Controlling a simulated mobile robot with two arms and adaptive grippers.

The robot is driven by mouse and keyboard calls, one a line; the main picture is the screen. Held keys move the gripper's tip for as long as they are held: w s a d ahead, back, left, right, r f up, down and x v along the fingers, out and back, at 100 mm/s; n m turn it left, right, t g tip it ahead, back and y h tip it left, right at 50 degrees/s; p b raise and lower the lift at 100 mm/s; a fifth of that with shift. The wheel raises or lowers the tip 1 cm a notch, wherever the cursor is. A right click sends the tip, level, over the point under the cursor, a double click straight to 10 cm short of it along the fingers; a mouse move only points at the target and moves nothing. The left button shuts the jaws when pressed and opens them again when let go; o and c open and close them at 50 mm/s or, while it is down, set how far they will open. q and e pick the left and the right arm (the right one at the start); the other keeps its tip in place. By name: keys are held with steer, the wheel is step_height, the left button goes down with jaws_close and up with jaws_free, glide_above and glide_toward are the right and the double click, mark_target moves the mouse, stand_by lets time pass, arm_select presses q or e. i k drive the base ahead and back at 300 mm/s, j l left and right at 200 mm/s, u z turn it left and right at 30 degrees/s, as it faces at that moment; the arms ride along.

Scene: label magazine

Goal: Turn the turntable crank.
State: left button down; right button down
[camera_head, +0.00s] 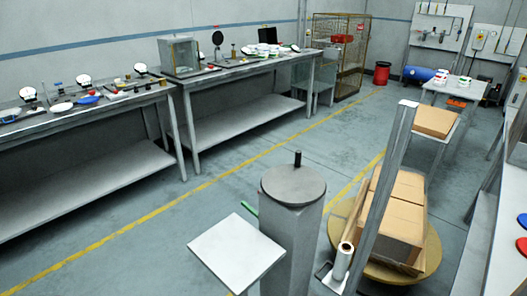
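A grey round disc (293,184) with an upright black handle (297,159) near its far edge tops a square grey pedestal (290,247) in the lower middle; it looks like the crank. To its right is a round tan turntable (430,255) bearing stacked cardboard boxes (397,212). A grey post (385,187) stands in front and hides part of the turntable and boxes. A white roll (343,260) stands at the post's foot. Neither of my grippers shows in the head view.
A pale flat panel (237,249) stands left of the pedestal, with a green bar (249,208) behind it. Long workbenches (90,110) with small items line the left wall. A wire cage (336,55) stands at the back. Open floor lies between the benches and pedestal.

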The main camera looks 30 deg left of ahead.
mark_target(290, 186)
steer(key=i+j+u, duration=0.3)
steer(key=i+j, duration=0.35)
steer(key=i+u, duration=0.1)
steer(key=i, duration=0.25)
